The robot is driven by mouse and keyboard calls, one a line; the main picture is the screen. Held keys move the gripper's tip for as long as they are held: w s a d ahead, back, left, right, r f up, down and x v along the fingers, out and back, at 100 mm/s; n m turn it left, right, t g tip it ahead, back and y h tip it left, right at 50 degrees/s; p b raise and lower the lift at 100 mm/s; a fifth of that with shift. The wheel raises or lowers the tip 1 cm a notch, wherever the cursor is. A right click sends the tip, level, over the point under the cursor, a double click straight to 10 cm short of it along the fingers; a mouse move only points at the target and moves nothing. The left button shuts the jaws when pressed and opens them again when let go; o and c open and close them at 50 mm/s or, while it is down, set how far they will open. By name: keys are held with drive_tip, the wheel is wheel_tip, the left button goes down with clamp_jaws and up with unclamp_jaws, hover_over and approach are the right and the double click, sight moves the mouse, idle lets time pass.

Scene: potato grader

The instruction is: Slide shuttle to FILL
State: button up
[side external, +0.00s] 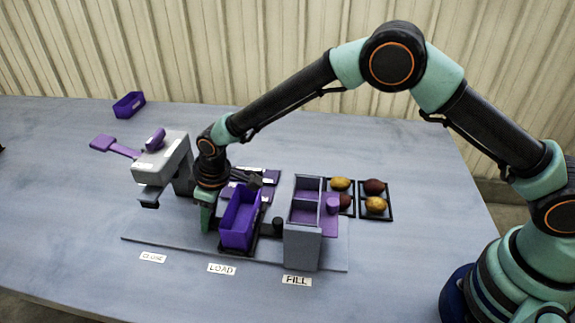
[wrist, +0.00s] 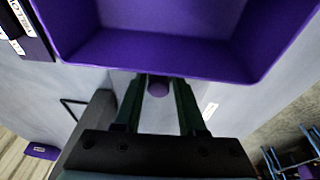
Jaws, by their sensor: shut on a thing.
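The shuttle (side external: 236,254) is a dark carrier on the grey base rail, standing by the LOAD label (side external: 221,268). An open purple bin (side external: 238,238) sits upright on it and looks empty in the wrist view (wrist: 165,50). My gripper (side external: 207,218) is at the bin's left side, its green fingers pointing down. In the wrist view my gripper (wrist: 158,100) has a round purple knob (wrist: 158,88) between its fingers, just beside the bin wall. How the knob joins the shuttle is hidden. The FILL label (side external: 297,281) lies to the right, before the grey hopper (side external: 302,246).
The hopper stands close right of the bin, with a purple piece (side external: 332,203) on its side. Potatoes (side external: 376,204) lie in dark trays behind it. A grey press with a purple lever (side external: 122,149) stands left near CLOSE (side external: 152,257). Another purple bin (side external: 129,105) is far back.

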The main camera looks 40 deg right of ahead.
sight(266, 228)
drive_tip(key=shift+s+d, duration=1.9)
drive_tip(key=shift+d, duration=0.3)
drive_tip(key=shift+s+d, duration=2.45)
drive_tip(key=o, duration=0.7)
drive_tip(key=shift+s, duration=0.1)
